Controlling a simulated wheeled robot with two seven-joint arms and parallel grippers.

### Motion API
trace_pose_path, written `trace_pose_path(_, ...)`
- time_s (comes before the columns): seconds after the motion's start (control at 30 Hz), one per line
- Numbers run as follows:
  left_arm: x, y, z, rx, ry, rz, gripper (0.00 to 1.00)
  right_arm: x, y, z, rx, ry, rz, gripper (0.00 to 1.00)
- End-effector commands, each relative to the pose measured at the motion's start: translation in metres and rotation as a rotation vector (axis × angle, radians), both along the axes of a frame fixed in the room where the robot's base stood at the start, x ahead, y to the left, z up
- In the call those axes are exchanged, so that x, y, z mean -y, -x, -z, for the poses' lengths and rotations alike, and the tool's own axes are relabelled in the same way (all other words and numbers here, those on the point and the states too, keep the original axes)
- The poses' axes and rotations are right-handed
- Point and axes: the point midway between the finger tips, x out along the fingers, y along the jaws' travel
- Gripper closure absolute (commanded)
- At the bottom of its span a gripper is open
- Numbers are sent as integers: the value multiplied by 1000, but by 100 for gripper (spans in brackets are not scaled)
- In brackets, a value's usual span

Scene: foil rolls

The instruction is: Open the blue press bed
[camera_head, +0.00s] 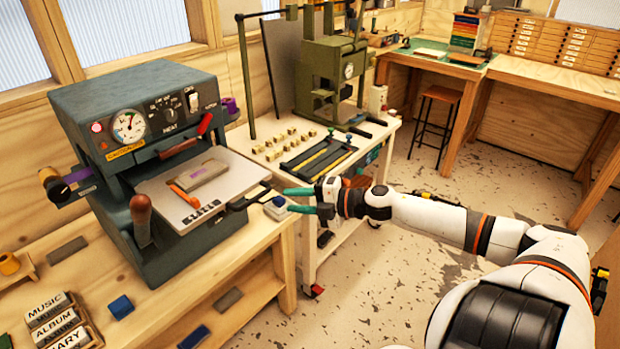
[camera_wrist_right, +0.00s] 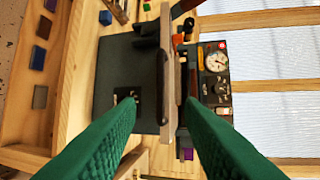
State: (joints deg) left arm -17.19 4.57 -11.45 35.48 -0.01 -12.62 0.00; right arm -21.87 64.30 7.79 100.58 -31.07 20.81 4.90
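The blue-grey press (camera_head: 135,100) stands on the wooden bench at the left. Its pale flat bed (camera_head: 235,172) juts out at the front, carrying a grey block (camera_head: 210,172) and an orange-handled tool (camera_head: 184,196). A black handle (camera_head: 250,198) sticks out at the bed's front right edge. My right gripper (camera_head: 287,199) has green fingers, open and empty, just right of the handle and apart from it. In the right wrist view the fingers (camera_wrist_right: 160,103) are spread, with the bed (camera_wrist_right: 168,60) seen edge-on beyond the gap. My left gripper is out of view.
A green press (camera_head: 330,70) stands on a white cart (camera_head: 345,165) behind, with several small brass blocks and black bars. Label blocks (camera_head: 58,320) and a blue block (camera_head: 120,307) lie on the bench. The floor at the right is mostly clear.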

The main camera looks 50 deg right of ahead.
Motion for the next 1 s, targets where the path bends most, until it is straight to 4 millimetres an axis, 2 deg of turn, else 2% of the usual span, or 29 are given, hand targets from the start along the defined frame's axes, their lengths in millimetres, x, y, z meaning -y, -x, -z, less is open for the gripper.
trace_pose_path(0.1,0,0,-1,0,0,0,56,6,13,-1,-4,-1,0,66)
trace_pose_path(0.33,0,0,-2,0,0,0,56,13,26,-5,-3,-1,0,66)
trace_pose_path(1.0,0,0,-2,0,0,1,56,15,28,-6,0,-1,1,66)
